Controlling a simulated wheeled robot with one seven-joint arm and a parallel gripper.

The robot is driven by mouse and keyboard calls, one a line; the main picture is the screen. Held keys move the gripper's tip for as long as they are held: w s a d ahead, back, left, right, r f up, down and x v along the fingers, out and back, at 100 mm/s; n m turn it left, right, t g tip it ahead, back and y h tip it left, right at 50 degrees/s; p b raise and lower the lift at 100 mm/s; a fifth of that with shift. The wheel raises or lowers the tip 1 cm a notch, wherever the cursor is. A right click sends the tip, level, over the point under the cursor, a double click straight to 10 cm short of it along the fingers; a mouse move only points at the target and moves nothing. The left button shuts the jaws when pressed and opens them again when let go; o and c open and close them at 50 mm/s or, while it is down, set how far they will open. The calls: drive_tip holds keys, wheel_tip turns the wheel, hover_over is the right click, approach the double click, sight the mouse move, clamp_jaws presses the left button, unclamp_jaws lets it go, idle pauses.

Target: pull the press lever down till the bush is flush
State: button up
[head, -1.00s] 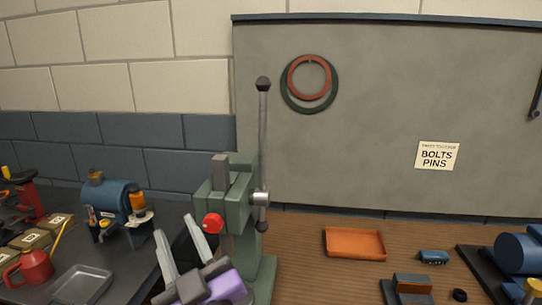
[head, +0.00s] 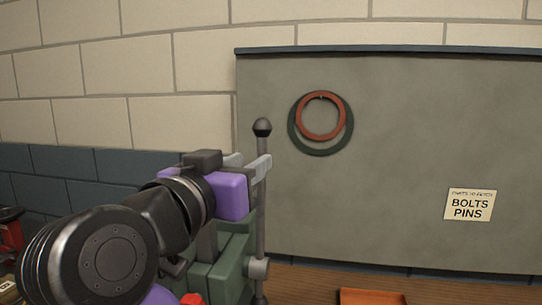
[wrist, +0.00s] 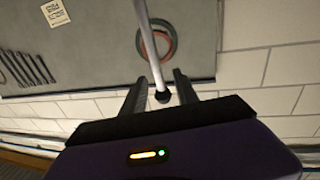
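The press lever (head: 262,190) stands upright on the green press (head: 228,262), with a dark knob (head: 262,127) at its top. In the wrist view the lever (wrist: 151,45) runs between the fingers, with its knob low between them. My gripper (head: 251,164) is at the lever's upper part, just below the knob in the head view. In the wrist view my gripper (wrist: 159,82) is open, with a finger on each side of the lever and gaps showing. I cannot tell whether either finger touches it. The bush and the press ram's lower end are hidden.
A grey board (head: 400,130) with two hanging rings (head: 321,118) and a bolts-and-pins label (head: 469,205) is behind the press. An orange tray (head: 371,297) lies on the bench to the right. My arm covers the lower left.

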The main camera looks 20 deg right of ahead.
drive_tip(key=p+x, duration=0.2)
drive_tip(key=x, duration=0.5)
drive_tip(key=shift+d+f, duration=0.4)
drive_tip(key=shift+f, duration=0.1)
drive_tip(key=shift+w, duration=0.1)
clamp_jaws()
idle(1.0)
